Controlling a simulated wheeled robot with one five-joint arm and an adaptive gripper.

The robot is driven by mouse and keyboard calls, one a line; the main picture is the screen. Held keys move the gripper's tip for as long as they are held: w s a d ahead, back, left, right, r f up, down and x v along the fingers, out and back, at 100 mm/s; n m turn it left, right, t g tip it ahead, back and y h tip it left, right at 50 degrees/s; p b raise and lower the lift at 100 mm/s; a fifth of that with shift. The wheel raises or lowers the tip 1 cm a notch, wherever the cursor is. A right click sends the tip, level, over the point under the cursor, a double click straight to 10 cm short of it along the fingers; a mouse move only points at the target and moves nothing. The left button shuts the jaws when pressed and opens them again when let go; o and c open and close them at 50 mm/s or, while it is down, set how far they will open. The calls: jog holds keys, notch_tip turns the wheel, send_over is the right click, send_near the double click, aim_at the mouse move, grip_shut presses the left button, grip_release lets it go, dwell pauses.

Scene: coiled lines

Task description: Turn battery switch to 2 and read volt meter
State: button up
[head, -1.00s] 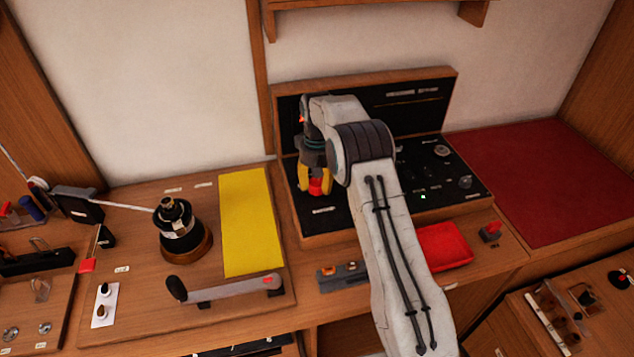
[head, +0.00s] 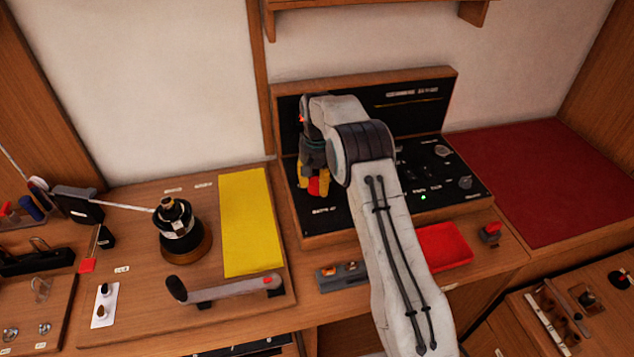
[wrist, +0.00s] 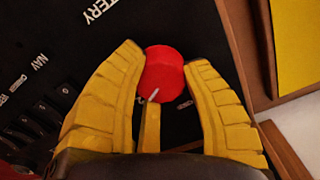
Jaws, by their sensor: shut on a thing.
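The battery switch is a red round knob (wrist: 165,74) with a pale pointer mark, on a black panel (wrist: 120,40) lettered "BATTERY" in the wrist view. My gripper (wrist: 155,78) has its yellow fingers shut on the knob, one on each side. In the head view my gripper (head: 314,184) reaches down onto the left part of the panel (head: 345,215), and the red knob shows between the fingers. My arm hides the middle of the panel, and I cannot make out a volt meter.
Other knobs (head: 465,182) and a lit green lamp (head: 423,197) are on the panel's right. A red tray (head: 444,246) lies in front. A black winch (head: 180,232), its handle (head: 225,288) and a yellow sheet (head: 250,222) lie left.

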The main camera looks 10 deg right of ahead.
aim_at(317, 181)
jog(key=shift+s+f, duration=0.15)
jog(key=o, duration=1.2)
jog(key=shift+o, duration=0.2)
notch_tip(317, 181, up, 12)
